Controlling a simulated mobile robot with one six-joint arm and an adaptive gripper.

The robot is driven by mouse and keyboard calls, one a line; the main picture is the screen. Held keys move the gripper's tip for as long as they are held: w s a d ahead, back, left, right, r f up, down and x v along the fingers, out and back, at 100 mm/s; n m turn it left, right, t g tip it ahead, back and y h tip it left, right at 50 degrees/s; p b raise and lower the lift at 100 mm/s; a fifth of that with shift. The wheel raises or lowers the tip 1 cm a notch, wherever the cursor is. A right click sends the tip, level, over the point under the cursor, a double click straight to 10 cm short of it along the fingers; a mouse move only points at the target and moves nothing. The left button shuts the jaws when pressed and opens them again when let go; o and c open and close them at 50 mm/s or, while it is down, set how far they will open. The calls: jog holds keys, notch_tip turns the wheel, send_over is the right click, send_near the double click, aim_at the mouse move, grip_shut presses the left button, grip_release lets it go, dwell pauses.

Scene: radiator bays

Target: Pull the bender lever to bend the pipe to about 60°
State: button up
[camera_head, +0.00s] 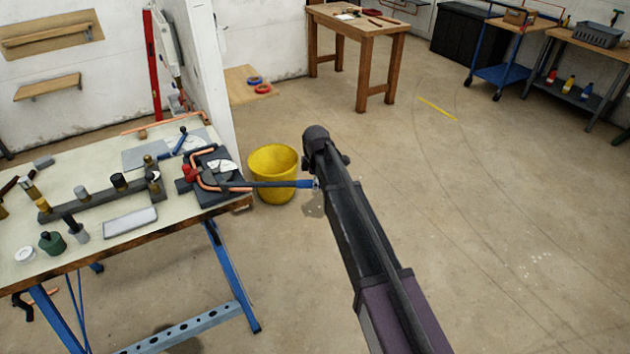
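The pipe bender (206,182) sits at the right end of the workbench, with a red part on its left side. A copper pipe (202,153) is in it and shows bends; its exact angle cannot be read. The bender lever (265,185) sticks out to the right past the table edge and ends in a blue grip (292,184). My gripper (316,184) is at the outer end of the blue grip, mostly hidden by my dark arm. Whether its fingers are closed on the grip cannot be seen.
The workbench (190,222) on blue legs holds fittings, a grey block (130,222) and a second copper pipe (160,122). A yellow bucket (274,172) stands on the floor behind the lever. A white wall panel (205,70) rises behind the bench. The floor to the right is open.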

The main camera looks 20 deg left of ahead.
jog(key=shift+r, duration=0.1)
notch_tip(320, 180, up, 15)
jog(key=s+d+p, duration=0.1)
jog(key=s+p, duration=0.2)
jog(key=p, duration=1.2)
jog(key=shift+d+r, duration=0.15)
jog(key=shift+r, duration=0.05)
dwell(1.2)
dwell(0.5)
